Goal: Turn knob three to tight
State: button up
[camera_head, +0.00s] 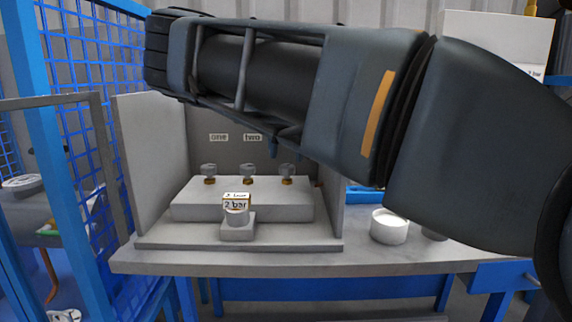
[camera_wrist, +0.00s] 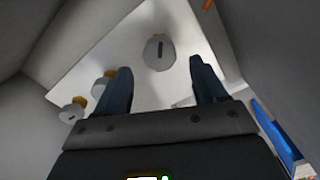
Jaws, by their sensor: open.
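Three grey knobs on brass stems stand in a row on a light block (camera_head: 190,212) inside the grey shell. The head view shows the left knob (camera_head: 209,169), the middle knob (camera_head: 247,169) and the right knob (camera_head: 287,170). Labels "one" (camera_head: 219,137) and "two" (camera_head: 252,137) show on the back wall; my arm covers the place for a third. In the wrist view my gripper (camera_wrist: 157,64) is open, and the row's end knob (camera_wrist: 160,49), with a dark slot mark, appears between and beyond its fingertips. I cannot see contact. The other two knobs (camera_wrist: 103,84) (camera_wrist: 73,110) lie to the left.
A white round cup (camera_head: 389,227) stands on the bench to the right. Blue mesh fencing (camera_head: 120,90) is at left.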

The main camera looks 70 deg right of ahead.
aim_at(287, 166)
jog(key=shift+f, duration=1.75)
jog(key=c, duration=1.1)
